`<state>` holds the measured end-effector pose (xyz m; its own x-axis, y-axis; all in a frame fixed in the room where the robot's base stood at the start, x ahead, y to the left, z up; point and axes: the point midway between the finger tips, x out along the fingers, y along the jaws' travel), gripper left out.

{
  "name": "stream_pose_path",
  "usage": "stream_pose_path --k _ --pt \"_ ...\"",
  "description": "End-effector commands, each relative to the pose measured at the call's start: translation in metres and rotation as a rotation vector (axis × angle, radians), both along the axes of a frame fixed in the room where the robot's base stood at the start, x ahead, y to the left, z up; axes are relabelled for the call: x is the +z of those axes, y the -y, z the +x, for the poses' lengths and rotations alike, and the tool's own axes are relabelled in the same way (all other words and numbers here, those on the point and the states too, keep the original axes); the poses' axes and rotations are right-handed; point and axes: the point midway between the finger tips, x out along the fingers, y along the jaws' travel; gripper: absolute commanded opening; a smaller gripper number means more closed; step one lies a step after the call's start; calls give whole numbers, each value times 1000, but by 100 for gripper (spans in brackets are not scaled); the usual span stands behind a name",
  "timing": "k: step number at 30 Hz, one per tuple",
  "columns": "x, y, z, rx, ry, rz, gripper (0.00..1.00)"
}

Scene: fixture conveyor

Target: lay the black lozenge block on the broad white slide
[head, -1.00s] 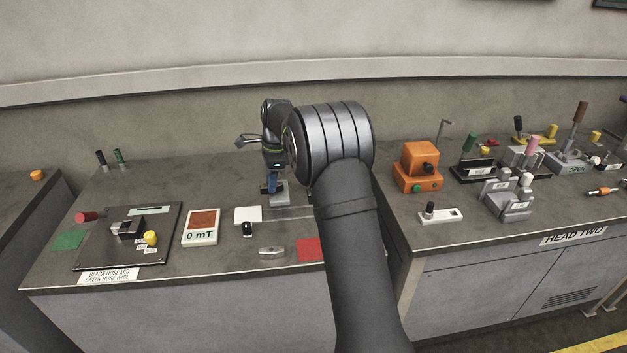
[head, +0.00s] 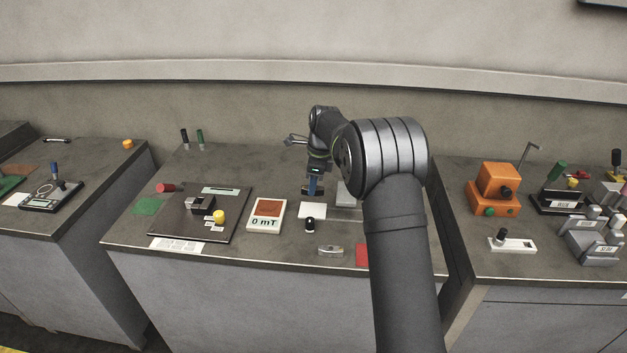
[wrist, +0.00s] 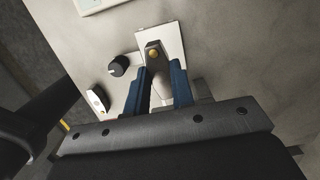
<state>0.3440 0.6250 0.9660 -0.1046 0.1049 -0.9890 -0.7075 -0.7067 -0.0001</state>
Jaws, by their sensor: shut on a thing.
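My gripper (head: 313,190) has blue fingers and is shut on the black lozenge block (head: 306,190), which shows dark at the fingertips in the head view. The broad white slide (head: 312,210) lies flat on the bench, just in front of the gripper in the head view. In the wrist view the slide (wrist: 171,31) is beyond the fingertips, partly covered by the block. I cannot tell the height between them.
A black knob (head: 309,224) stands at the slide's front edge. A white meter (head: 266,214) is to the left, a grey block (head: 346,194) to the right. A small grey piece (head: 330,251) and a red square (head: 362,255) lie in front. My arm covers the bench's right part.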

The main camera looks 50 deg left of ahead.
Motion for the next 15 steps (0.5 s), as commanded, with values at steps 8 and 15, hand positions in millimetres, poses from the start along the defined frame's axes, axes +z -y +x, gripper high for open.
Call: stream_pose_path --k 8,15 --pt "-33 1 0 0 -1 -2 0" --pt "-49 0 0 1 0 0 0"
